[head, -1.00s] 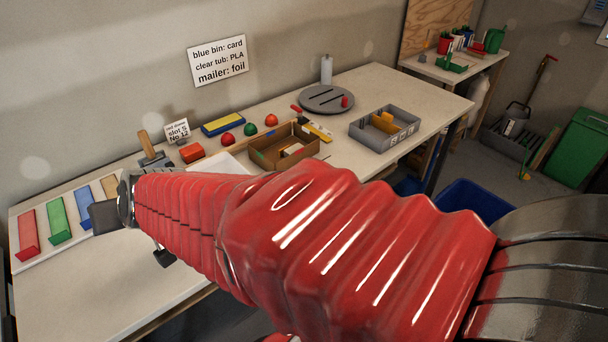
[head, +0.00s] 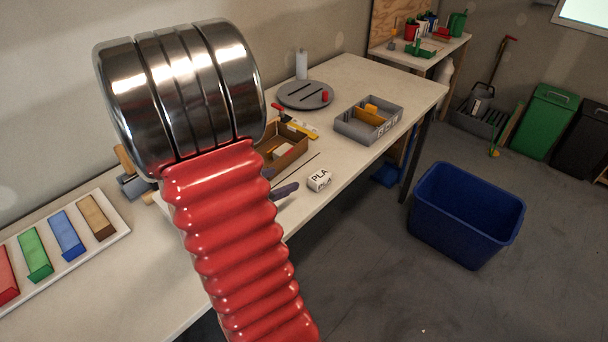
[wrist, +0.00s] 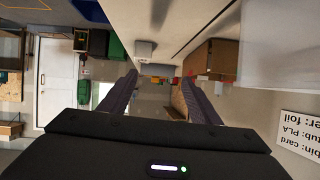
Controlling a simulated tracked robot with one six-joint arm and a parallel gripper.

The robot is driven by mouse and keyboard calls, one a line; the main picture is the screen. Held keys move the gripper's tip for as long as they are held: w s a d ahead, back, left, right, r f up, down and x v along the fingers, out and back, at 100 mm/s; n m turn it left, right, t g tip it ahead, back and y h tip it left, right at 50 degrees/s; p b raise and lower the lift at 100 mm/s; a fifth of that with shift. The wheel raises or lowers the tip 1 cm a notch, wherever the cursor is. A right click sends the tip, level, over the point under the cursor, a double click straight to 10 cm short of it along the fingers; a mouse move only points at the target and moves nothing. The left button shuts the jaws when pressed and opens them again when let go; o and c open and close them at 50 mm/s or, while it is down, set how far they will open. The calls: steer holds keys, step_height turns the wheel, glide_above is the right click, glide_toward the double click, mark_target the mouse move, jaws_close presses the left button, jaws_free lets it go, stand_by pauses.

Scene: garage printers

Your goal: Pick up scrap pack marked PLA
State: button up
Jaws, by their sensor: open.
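The scrap pack (head: 319,180), small and white with black "PLA" lettering, lies on the workbench near its front edge in the head view. My gripper (head: 284,179) is open, just left of the pack and apart from it. My arm hides most of the gripper there, and only dark fingers show. In the wrist view, which is upside down, the open fingers of my gripper (wrist: 160,78) point along the bench. Nothing is between the fingers.
A cardboard box (head: 298,156) with items in it stands behind the pack. A grey divided tray (head: 346,130) and a round grey turntable (head: 292,104) are farther back. A blue bin (head: 460,245) stands on the floor at right. The bench around the pack is mostly clear.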

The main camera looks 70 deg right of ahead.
mark_target(319, 176)
steer(key=shift+s+f+m+g, duration=0.2)
steer(key=shift+s+g, duration=0.25)
steer(key=shift+s, duration=0.25)
steer(key=shift+s+f+m+g, duration=0.1)
steer(key=shift+s+m+g, duration=0.1)
steer(key=shift+s+g, duration=0.35)
steer(key=shift+s, duration=0.2)
steer(key=shift+x, duration=4.3)
steer(key=shift+d+f, duration=0.1)
steer(key=shift+d, duration=0.05)
steer(key=shift+x, duration=2.4)
steer(key=shift+f, duration=0.15)
steer(key=shift+c, duration=0.4)
steer(key=c, duration=1)
steer(key=shift+c, duration=0.2)
